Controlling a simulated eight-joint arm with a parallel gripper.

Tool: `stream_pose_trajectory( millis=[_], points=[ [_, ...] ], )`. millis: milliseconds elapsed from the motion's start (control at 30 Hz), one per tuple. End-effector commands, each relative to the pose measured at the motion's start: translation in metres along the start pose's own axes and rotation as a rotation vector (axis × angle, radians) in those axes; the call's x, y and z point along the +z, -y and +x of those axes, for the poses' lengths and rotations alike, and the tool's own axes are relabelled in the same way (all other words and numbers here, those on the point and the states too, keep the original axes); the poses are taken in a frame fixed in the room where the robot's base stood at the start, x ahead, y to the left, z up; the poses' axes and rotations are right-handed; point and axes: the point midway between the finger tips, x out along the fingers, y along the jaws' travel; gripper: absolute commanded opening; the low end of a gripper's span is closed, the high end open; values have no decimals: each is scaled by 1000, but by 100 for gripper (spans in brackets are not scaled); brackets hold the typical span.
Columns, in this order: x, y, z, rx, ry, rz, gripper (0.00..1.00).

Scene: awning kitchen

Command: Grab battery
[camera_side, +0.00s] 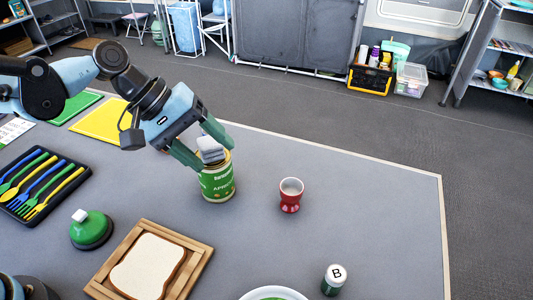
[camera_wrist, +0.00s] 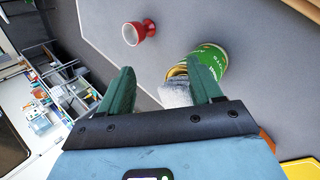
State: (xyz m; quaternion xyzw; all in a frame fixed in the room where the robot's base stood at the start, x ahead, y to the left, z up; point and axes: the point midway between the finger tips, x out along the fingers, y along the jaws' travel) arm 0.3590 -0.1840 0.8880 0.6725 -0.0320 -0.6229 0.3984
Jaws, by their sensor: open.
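A small dark green cylinder with a white top marked "B" (camera_side: 334,281) stands upright at the front right of the table in the side view; it is the only battery-like thing I see, but I cannot confirm it is the battery. It does not show in the wrist view. My gripper (camera_side: 211,156) is open above the green can (camera_side: 217,184), far up and left of the cylinder. A grey lumpy object (camera_side: 209,145) is at the can's top between or behind my fingers. In the wrist view it shows (camera_wrist: 175,94) beside the right finger of my gripper (camera_wrist: 160,64).
A red cup (camera_side: 290,196) stands right of the can. A bowl (camera_side: 274,293) is left of the cylinder at the front edge. A bread board (camera_side: 192,262), green-domed object (camera_side: 91,230) and cutlery tray (camera_side: 75,192) are left. The table's right side is clear.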

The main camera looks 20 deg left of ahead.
Motion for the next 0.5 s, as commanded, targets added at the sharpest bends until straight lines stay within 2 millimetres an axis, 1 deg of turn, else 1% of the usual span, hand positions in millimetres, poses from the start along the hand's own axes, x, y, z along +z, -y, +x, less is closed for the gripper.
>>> stream_pose_trajectory(
  millis=[33,100,167,300,367,500],
  points=[
    [4,-10,11,10,45,-39,64],
    [11,-22,26,22,110,-104,64],
    [19,-31,40,27,172,-162,64],
    [41,-52,76,21,331,-304,64],
    [52,-59,91,9,400,-364,64],
    [80,-70,125,-39,562,-497,64]
  ],
)
